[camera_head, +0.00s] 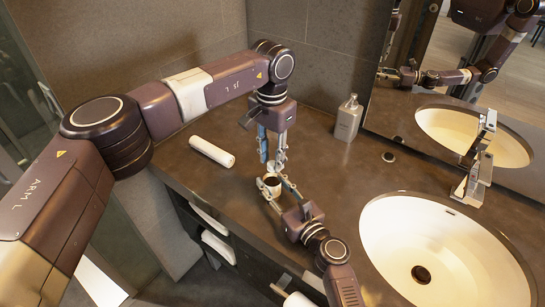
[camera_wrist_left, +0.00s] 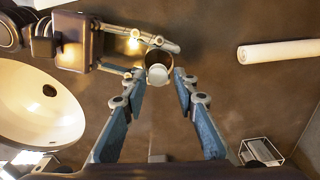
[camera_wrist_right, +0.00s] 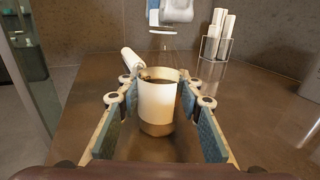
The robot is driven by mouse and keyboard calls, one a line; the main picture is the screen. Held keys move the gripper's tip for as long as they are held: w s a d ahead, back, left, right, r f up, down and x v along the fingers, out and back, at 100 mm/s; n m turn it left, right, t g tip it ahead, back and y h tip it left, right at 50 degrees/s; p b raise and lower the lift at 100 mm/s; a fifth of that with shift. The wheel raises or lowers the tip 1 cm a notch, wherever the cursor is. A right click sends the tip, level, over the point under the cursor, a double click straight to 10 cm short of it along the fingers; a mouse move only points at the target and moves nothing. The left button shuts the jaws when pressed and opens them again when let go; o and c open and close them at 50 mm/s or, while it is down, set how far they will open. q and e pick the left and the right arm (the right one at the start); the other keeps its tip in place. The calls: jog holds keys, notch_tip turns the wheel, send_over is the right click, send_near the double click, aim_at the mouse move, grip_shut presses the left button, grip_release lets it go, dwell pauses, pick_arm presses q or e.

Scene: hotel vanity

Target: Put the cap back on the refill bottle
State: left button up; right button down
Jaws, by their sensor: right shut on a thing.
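The refill bottle (camera_wrist_right: 157,103) is a white open cylinder with a brown base; its dark mouth faces up. It also shows in the head view (camera_head: 270,187). My right gripper (camera_wrist_right: 155,84) is shut on the bottle, its fingers on either side of it. My left gripper (camera_head: 273,164) points down just above the bottle mouth. A small white round piece, apparently the cap (camera_wrist_left: 158,74), shows between the left fingertips in the left wrist view, in front of a brown rim. Whether the left fingers touch it is unclear. The bottle's mouth is uncovered in the right wrist view.
A white roll (camera_head: 212,152) lies left on the dark counter. A soap dispenser (camera_head: 348,118) stands at the back by the mirror. The sink (camera_head: 385,225) and faucet (camera_head: 474,178) are to the right. A wire holder (camera_wrist_right: 215,47) with white rolls stands behind.

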pick_arm(q)
jog(key=shift+o, duration=0.7)
jog(key=shift+s+r, duration=0.1)
jog(key=shift+r, duration=2.15)
jog(key=shift+c, duration=0.6)
